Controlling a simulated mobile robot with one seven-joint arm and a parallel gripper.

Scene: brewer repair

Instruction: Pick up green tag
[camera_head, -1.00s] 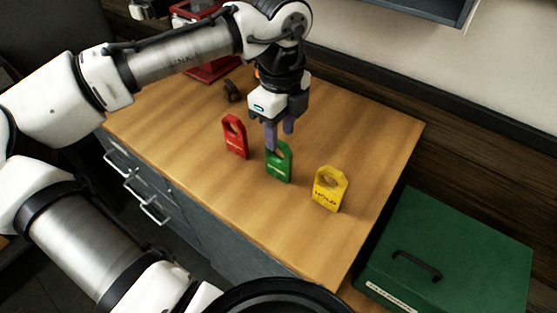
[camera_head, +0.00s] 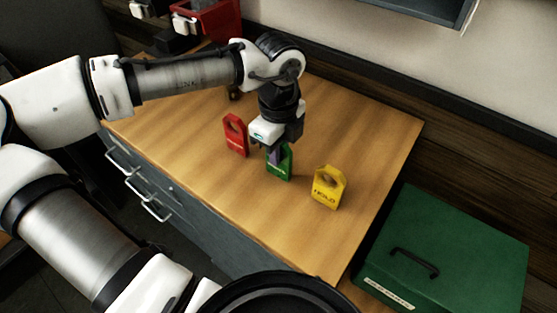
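The green tag (camera_head: 280,170) stands upright on the wooden cabinet top, between a red tag and a yellow tag. My gripper (camera_head: 276,156) points down at the upper part of the green tag. One purple finger shows in front of the tag's top; the other finger is hidden. The tag's upper part and hole are mostly covered by the gripper. I cannot tell whether the fingers are closed on it.
The red tag (camera_head: 235,136) stands close by on the left and the yellow tag (camera_head: 328,187) on the right. The wooden top (camera_head: 215,185) is clear in front. A green box (camera_head: 450,250) with a black handle lies at lower right. A red container (camera_head: 215,22) stands at the back.

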